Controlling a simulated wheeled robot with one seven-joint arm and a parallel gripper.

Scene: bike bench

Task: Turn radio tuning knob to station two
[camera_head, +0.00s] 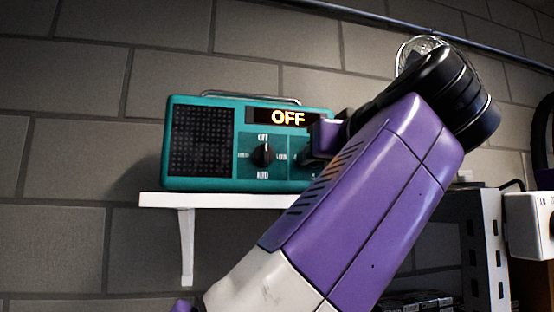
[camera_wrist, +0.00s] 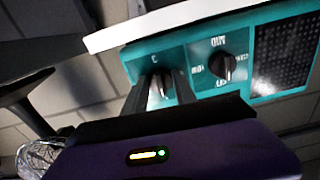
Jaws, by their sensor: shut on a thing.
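A teal radio (camera_head: 217,180) stands on a white shelf, its lit display (camera_head: 287,117) reading "OFF". Its middle dial knob (camera_head: 264,155) is black with a pointer aimed up at a top label; small labels surround it. My gripper (camera_head: 308,152) reaches in from the right at the radio's right part, and my arm hides that area. In the wrist view the radio appears inverted. There my gripper (camera_wrist: 160,88) has its two dark fingers on either side of the radio's other knob (camera_wrist: 162,80), shut on it. The middle dial knob (camera_wrist: 227,67) stands free beside the fingers.
The white shelf (camera_head: 220,201) hangs on a block wall. A blue pipe (camera_head: 375,18) runs along the top right. A dark rack and a white box (camera_head: 528,225) are at the right. The wall left of the radio is clear.

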